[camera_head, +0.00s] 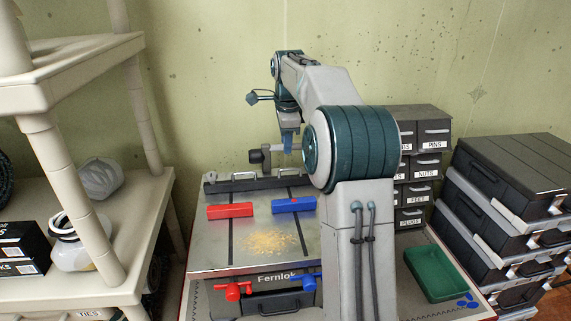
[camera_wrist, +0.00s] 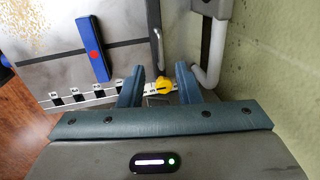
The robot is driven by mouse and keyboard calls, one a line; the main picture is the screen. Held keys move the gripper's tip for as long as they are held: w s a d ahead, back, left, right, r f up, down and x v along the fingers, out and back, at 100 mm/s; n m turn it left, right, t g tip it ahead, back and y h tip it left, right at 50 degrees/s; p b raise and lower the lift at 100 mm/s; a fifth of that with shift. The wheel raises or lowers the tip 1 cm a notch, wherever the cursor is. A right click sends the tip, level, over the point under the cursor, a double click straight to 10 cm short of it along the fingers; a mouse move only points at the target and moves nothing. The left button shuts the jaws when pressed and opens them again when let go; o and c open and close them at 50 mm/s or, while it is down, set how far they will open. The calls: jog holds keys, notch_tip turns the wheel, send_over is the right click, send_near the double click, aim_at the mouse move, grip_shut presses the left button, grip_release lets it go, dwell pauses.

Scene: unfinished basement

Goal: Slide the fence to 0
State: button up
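The metal-topped machine (camera_head: 270,255) marked "Fernlok" stands in the middle. A dark bar with silver handles (camera_head: 225,186) lies along its back edge. A red bar (camera_head: 230,211) and a blue bar (camera_head: 294,204) lie on its top; the blue one, with a red dot, also shows in the wrist view (camera_wrist: 92,45). I cannot tell for certain which part is the fence. A scale strip (camera_wrist: 85,95) with black marks runs toward a yellow piece (camera_wrist: 162,84). My gripper (camera_wrist: 158,86) is open, its fingers either side of the yellow piece in view; contact is unclear. In the head view, my arm partly hides it.
Sawdust (camera_head: 268,243) lies on the machine top. Red (camera_head: 234,290) and blue (camera_head: 304,282) front handles stick out. Labelled drawers (camera_head: 425,150), a green tray (camera_head: 441,272) and stacked cases (camera_head: 510,215) stand right, a shelf (camera_head: 75,190) left. The wall (camera_wrist: 280,70) is close to my gripper.

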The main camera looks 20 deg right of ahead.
aim_at(286, 170)
jog(key=f, duration=0.2)
jog(key=w+f, duration=0.1)
jog(key=f, duration=0.5)
jog(key=shift+w+d+f, duration=0.15)
jog(key=shift+w+d, duration=0.05)
jog(key=shift+w, duration=0.1)
grip_shut()
